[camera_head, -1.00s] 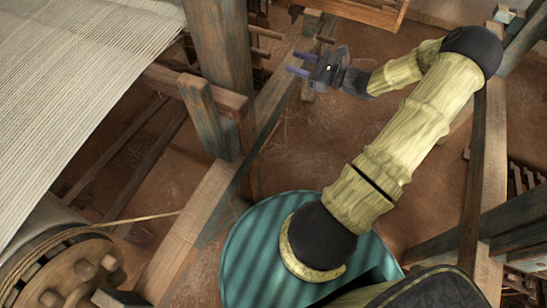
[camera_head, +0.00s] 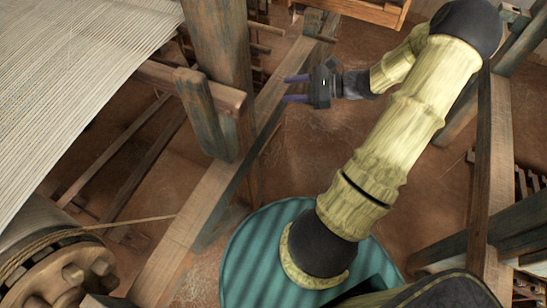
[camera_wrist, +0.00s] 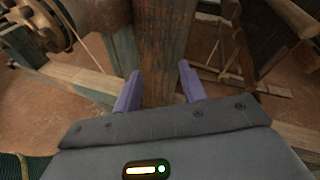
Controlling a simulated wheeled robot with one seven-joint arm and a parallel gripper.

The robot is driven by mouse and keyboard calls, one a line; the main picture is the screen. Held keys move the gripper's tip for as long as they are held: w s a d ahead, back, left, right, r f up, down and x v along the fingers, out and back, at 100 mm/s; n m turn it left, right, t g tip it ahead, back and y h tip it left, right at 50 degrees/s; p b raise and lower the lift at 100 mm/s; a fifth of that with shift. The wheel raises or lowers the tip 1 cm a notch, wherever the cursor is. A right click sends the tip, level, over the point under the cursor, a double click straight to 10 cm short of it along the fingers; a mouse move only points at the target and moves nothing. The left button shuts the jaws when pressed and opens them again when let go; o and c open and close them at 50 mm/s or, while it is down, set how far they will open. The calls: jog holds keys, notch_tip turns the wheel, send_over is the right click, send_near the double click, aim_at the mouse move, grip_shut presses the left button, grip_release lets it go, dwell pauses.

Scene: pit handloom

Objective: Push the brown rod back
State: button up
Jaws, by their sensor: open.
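My gripper (camera_head: 289,89) is open and empty, its two purple fingers pointing left toward a thick wooden post (camera_head: 215,50). In the wrist view the fingers (camera_wrist: 160,74) stand apart on either side of the post's outline, with the post beyond them. I cannot tell for certain which piece is the brown rod. A short dark brown rod (camera_head: 319,37) sticks out near a small block on the beam, above my gripper in the head view. Thin brown rods (camera_head: 266,29) also stick out beside the post. My gripper touches none of these that I can see.
A long wooden beam (camera_head: 185,225) runs diagonally under the post. A short upright (camera_head: 200,115) with a crossbar stands left of it. White warp threads (camera_head: 75,85) fill the upper left, above a toothed wooden wheel (camera_head: 65,270). Bare brown floor (camera_head: 300,150) lies below my gripper.

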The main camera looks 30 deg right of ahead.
jog(key=s+a+f+n+g+h+b, duration=0.7)
jog(key=s+a+f+n+g+b, duration=0.2)
jog(key=s+a+f+n+b, duration=0.1)
jog(key=shift+s+a+f+n, duration=0.3)
jog(key=shift+s+a+n, duration=0.4)
jog(key=shift+a+n, duration=0.25)
jog(key=a+r+n+t+h, duration=0.3)
jog(key=a+n+h, duration=0.2)
jog(key=n, duration=0.5)
jog(key=shift+r, duration=0.25)
jog(key=shift+c, duration=0.5)
jog(key=shift+d, duration=0.1)
